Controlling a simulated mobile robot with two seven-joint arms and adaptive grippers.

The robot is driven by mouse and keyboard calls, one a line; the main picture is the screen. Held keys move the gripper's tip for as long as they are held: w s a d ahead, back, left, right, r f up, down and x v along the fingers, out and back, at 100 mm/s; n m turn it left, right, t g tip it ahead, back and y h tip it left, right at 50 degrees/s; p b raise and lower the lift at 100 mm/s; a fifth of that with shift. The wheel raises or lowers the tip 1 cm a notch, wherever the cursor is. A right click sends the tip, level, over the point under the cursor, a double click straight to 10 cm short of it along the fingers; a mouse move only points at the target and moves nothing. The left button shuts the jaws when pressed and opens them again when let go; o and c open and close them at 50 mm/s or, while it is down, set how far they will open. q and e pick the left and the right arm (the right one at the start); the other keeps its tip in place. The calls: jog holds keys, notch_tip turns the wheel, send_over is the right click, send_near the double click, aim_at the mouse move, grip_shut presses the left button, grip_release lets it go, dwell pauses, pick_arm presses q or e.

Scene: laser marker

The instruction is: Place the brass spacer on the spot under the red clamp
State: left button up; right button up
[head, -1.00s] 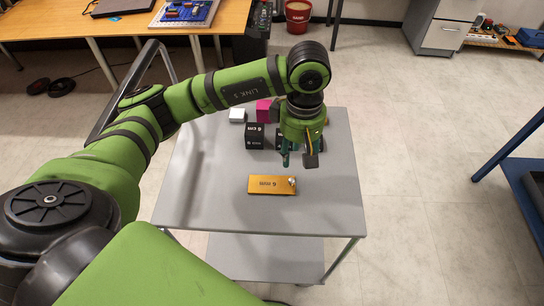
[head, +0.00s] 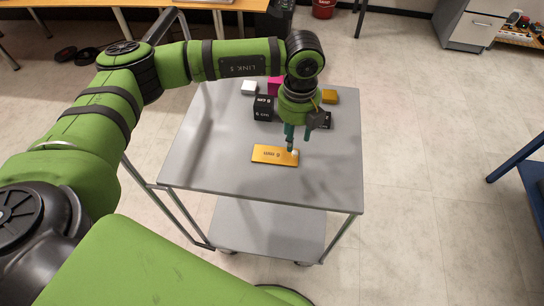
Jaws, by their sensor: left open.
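A flat brass-coloured plate (head: 270,154) with dark lettering lies on the grey cart top; I take it for the brass spacer. A small whitish spot or knob shows at its right end. My left gripper (head: 297,143) is open and points down over the plate's right end, with one fingertip close to the whitish spot. I cannot tell whether it touches. The red clamp and the spot under it are not in view. My right gripper is not in view.
Behind the plate on the cart (head: 215,160) stand a white cube (head: 249,87), a magenta cube (head: 274,86), a black marked cube (head: 263,108) and a yellow block (head: 329,97). The cart's front and left areas are clear. A blue-edged table (head: 525,160) stands at right.

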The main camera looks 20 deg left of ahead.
aim_at(295, 151)
pick_arm(q)
jog(key=shift+f+n+p, duration=0.3)
jog(key=shift+f+n, duration=0.1)
jog(key=f+p, duration=0.1)
jog(key=f, duration=0.2)
jog(key=w+f+p, duration=0.1)
jog(key=f, duration=0.1)
jog(key=shift+d+f+p, duration=0.1)
jog(key=shift+f+p, duration=0.1)
jog(key=shift+p, duration=0.15)
jog(key=shift+f, duration=0.5)
grip_shut()
